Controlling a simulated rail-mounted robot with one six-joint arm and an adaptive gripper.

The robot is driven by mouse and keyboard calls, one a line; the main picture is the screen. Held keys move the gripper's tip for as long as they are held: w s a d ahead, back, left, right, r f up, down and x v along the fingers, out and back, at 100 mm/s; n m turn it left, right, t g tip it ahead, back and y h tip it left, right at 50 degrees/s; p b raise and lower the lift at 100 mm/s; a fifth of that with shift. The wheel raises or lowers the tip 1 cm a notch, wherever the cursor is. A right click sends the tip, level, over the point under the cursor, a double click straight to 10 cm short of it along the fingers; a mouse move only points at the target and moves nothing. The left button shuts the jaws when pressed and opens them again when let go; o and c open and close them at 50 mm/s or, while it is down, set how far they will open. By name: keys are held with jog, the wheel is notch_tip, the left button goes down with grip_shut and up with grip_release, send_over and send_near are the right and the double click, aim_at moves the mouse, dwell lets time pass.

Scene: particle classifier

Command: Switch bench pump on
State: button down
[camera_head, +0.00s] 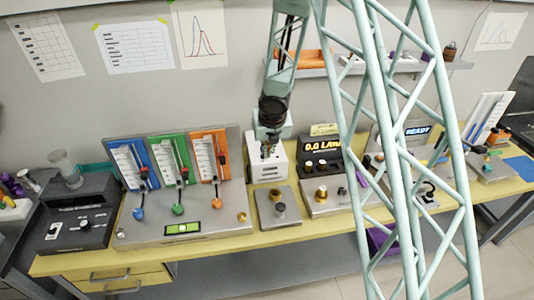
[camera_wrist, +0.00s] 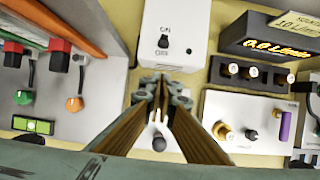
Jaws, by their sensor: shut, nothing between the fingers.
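A white box (camera_wrist: 182,30) with a small dark toggle switch (camera_wrist: 163,41) and an "ON" label fills the top middle of the wrist view. I take it to be the bench pump. In the head view the white box (camera_head: 267,165) stands at the back of the yellow bench, partly hidden by my gripper. My gripper (camera_wrist: 163,82) is shut and empty, its tips in front of the box's near edge in the picture, below the switch. In the head view my gripper (camera_head: 267,152) points down over the box. I cannot tell whether it touches. The switch position is too small to judge.
A black meter (camera_wrist: 270,42) reading 0.0 L/min stands right of the box. A panel with blue, green and orange flow gauges (camera_head: 180,212) stands left. A metal plate with a black knob (camera_head: 278,210) lies in front. A dark device (camera_head: 80,215) sits far left.

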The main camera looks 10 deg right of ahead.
aim_at(263, 158)
jog(key=shift+w+r+b+x, duration=0.15)
jog(key=shift+b+x, duration=0.4)
jog(key=shift+x, duration=1)
jog(key=shift+w+r+b+x, duration=0.1)
jog(key=shift+w+b+x, duration=0.3)
jog(key=shift+x, duration=1.15)
jog(key=shift+w+b+x, duration=0.1)
jog(key=shift+b+x, duration=0.55)
jog(key=shift+x, duration=0.9)
jog(key=shift+w+d+f+p, duration=0.1)
jog(key=shift+w+p, duration=1)
jog(key=shift+p, duration=0.1)
jog(key=shift+w, duration=0.15)
jog(key=shift+w+p, duration=0.2)
jog(key=shift+p, duration=0.15)
jog(key=shift+w+p, duration=0.3)
jog(key=shift+p, duration=0.25)
jog(key=shift+w+d+p, duration=0.1)
jog(key=shift+w+p, duration=0.8)
jog(key=shift+p, duration=0.25)
